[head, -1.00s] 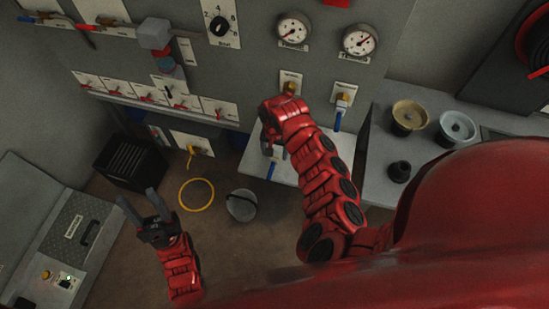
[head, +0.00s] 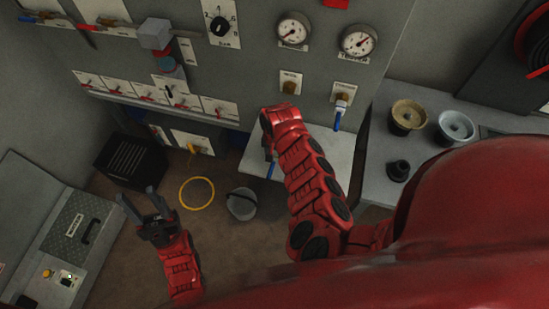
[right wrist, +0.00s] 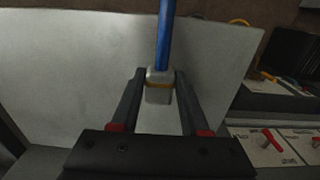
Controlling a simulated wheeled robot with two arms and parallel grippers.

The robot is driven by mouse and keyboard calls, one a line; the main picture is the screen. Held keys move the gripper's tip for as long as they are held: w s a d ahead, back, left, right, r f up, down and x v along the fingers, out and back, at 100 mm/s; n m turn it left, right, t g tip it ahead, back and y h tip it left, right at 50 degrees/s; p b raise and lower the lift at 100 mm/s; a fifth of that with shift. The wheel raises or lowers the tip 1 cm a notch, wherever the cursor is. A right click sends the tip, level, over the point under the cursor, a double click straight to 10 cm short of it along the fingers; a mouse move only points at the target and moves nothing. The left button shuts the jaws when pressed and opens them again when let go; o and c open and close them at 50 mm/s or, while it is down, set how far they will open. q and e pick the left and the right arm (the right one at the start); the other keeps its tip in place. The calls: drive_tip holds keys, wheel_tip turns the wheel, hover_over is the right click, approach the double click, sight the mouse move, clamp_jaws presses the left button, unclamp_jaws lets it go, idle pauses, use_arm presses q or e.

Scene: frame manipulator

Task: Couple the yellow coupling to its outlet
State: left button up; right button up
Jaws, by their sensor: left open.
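The coupling (right wrist: 159,88) is a grey-silver block with a yellow-orange band, and a blue hose (right wrist: 166,35) runs from it. My right gripper (right wrist: 160,82) has its two fingers against the sides of the coupling. In the head view my right forearm hides the coupling, and a short piece of the blue hose (head: 271,167) shows below the wrist. A brass outlet (head: 290,88) on the panel is bare, just above my right wrist. A second outlet, to its right, bears a silver coupling (head: 341,106) with a blue hose. My left gripper (head: 140,207) is open and empty at lower left.
A pale table (head: 330,150) lies under my right arm. Gauges (head: 293,29) and switches sit on the panel. A yellow hose ring (head: 197,193) and a bucket (head: 241,205) are on the floor. Caps (head: 406,117) stand on the right bench.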

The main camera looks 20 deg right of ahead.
sight(276, 157)
clamp_jaws()
drive_tip(key=shift+d+r, duration=0.1)
drive_tip(key=shift+r, duration=0.7)
drive_tip(key=shift+s+d+r+b, duration=0.15)
drive_tip(key=shift+r+b, duration=0.4)
drive_tip(key=shift+r, duration=0.4)
drive_tip(key=s+a+r+b, duration=0.1)
drive_tip(key=s+b, duration=0.1)
drive_tip(key=s, duration=1.3)
drive_tip(key=shift+s+a+r, duration=0.25)
drive_tip(key=shift+s+a, duration=0.05)
drive_tip(key=shift+a, duration=0.05)
